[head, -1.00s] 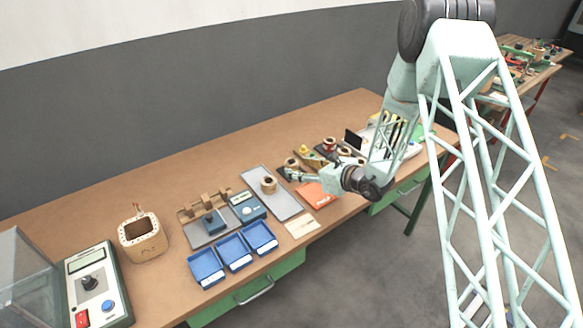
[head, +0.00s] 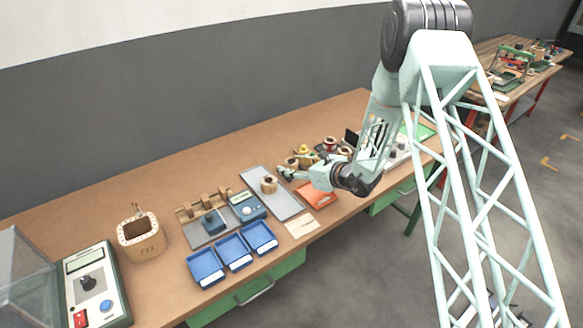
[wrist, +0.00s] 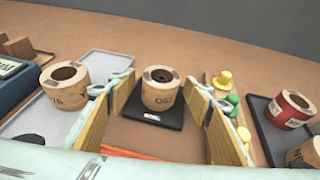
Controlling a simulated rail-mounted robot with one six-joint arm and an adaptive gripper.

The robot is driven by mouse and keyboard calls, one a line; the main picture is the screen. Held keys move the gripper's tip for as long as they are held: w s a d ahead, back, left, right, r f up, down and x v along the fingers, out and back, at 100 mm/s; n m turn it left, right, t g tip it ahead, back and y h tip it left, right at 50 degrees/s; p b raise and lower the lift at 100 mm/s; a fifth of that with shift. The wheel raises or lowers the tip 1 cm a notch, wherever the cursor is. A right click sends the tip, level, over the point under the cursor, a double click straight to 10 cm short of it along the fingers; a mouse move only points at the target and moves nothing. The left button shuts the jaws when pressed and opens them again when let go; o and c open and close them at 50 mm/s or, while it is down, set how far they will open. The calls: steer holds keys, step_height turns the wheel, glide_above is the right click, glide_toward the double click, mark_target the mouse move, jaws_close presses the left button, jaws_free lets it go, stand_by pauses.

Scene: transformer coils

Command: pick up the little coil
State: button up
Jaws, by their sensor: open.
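A tan coil (wrist: 160,88) with dark print stands upright on a black labelled pad (wrist: 150,115) in the middle of the wrist view. My gripper (wrist: 162,94) is open, with one finger to each side of this coil and pad in the picture; I cannot tell if either touches it. In the head view my gripper (head: 284,172) is low over the bench beside this coil (head: 291,162), partly hiding its pad. Another tan coil (wrist: 64,85) stands on the grey tray (wrist: 103,64) to the left; it also shows in the head view (head: 268,184).
A red coil (wrist: 288,108) and a further tan coil (wrist: 304,154) stand to the right in a dark tray. Yellow and green pieces (wrist: 225,85) stand close to the right finger. An orange-red tray (head: 318,196) lies below my wrist. Blue bins (head: 233,250) stand left.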

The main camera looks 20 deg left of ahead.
steer(key=shift+w+a, duration=0.15)
steer(key=shift+a, duration=0.05)
stand_by(0.5)
steer(key=c, duration=1.1)
steer(key=shift+o, duration=0.2)
steer(key=shift+r+p, duration=0.65)
steer(key=shift+r, duration=4.3)
